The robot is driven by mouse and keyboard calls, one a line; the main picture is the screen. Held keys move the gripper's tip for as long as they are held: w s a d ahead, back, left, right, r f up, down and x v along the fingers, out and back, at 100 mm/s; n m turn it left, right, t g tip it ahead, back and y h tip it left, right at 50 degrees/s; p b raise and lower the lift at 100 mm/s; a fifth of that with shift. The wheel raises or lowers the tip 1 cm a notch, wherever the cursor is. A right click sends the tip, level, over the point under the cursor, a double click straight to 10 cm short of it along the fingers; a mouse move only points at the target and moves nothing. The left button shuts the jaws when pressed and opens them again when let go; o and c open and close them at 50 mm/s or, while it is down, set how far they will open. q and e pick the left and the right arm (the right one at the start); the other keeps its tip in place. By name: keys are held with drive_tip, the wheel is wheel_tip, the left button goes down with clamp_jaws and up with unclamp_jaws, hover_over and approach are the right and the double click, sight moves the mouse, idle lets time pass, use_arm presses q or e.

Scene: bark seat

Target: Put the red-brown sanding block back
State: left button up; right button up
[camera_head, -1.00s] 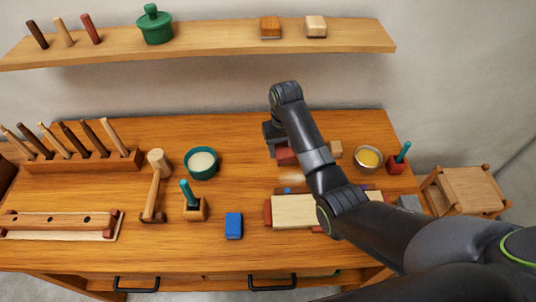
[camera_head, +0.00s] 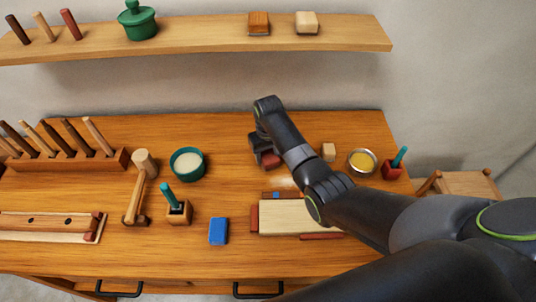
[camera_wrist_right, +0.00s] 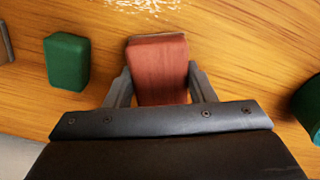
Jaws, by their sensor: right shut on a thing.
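The red-brown sanding block (camera_head: 271,160) is at or just above the workbench, right of the green-rimmed bowl. My right gripper (camera_head: 262,148) is over it from above, and my wrist partly hides it. In the right wrist view the block (camera_wrist_right: 158,66) sits between the two fingers (camera_wrist_right: 159,88), which are shut on it. On the wall shelf (camera_head: 190,42) stand an orange-brown block (camera_head: 259,22) and a pale block (camera_head: 306,22), with bare shelf between the green pot and the orange-brown block. My left gripper is not in view.
A green-rimmed bowl (camera_head: 187,165), blue block (camera_head: 218,231), mallet (camera_head: 138,195) and pale board (camera_head: 285,218) lie around. The wrist view shows a green block (camera_wrist_right: 67,60) beside the gripper.

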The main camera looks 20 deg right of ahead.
sight(268, 154)
drive_tip(key=shift+f, duration=0.35)
drive_tip(key=o, duration=0.9)
drive_tip(key=shift+f, duration=0.15)
drive_tip(key=shift+o, duration=0.2)
drive_tip(key=shift+r, duration=0.65)
wheel_tip(268, 154, up, 11)
drive_tip(key=b, duration=0.1)
